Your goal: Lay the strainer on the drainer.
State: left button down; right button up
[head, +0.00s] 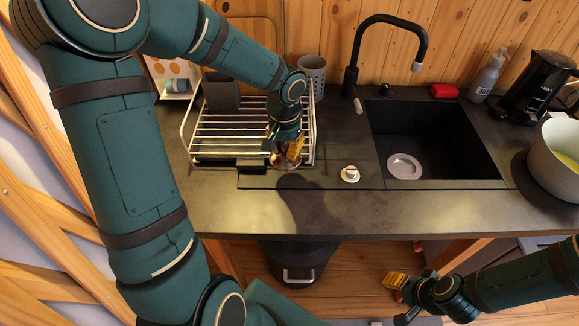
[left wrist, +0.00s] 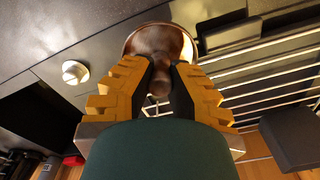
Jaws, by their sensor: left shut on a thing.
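The strainer is a round, shiny, brownish bowl in the left wrist view (left wrist: 160,42), with its near part between my fingers. In the head view the strainer (head: 286,163) shows small under my left gripper (head: 289,150), at the drainer's front right corner. My left gripper, with its yellow fingers, is shut on it. The drainer (head: 230,127) is a pale wire rack left of the sink; its bars also show in the left wrist view (left wrist: 262,78). Whether the strainer touches the rack, I cannot tell. My right gripper (head: 397,283) is low at the right, below the counter edge.
A dark container (head: 221,92) stands in the drainer's back left and a grey perforated cup (head: 312,76) behind its right end. A small pale round object (head: 350,174) sits right of the drainer.

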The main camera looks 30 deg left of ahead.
aim_at(285, 158)
pick_arm(q)
notch_tip(285, 158, down, 3)
jog(key=shift+s+f, duration=0.1)
jog(key=shift+s, duration=0.05)
jog(key=shift+f+b, duration=0.65)
jog(key=shift+f, duration=1.5)
jog(key=c, duration=1.4)
grip_release()
jog(key=shift+f, duration=0.1)
jog(key=o, duration=0.3)
